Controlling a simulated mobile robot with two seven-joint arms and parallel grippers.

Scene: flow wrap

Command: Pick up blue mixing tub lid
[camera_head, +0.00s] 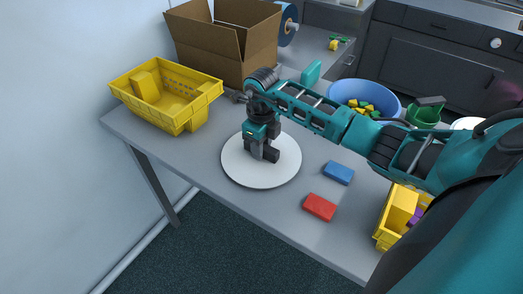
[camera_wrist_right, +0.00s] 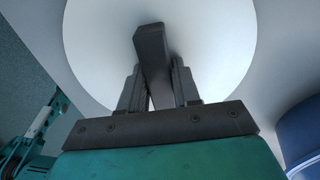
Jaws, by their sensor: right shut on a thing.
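The lid is a round white disc (camera_head: 233,163) with a dark grey bar handle (camera_head: 269,154), near the middle of the grey table. My right gripper (camera_head: 262,148) is above the disc, fingers pointing down, shut on the handle. In the right wrist view the handle (camera_wrist_right: 152,50) stands between the two fingers, with the white disc (camera_wrist_right: 215,45) behind it. The disc looks level; I cannot tell whether it touches the table. The blue tub (camera_head: 365,89) stands at the back right, open, with several yellow and green pieces inside.
A yellow crate (camera_head: 187,120) and an open cardboard box (camera_head: 220,45) stand at the back left. A blue block (camera_head: 338,172) and a red block (camera_head: 320,207) lie right of the disc. Another yellow bin (camera_head: 384,238) is at the right edge. The front left tabletop is clear.

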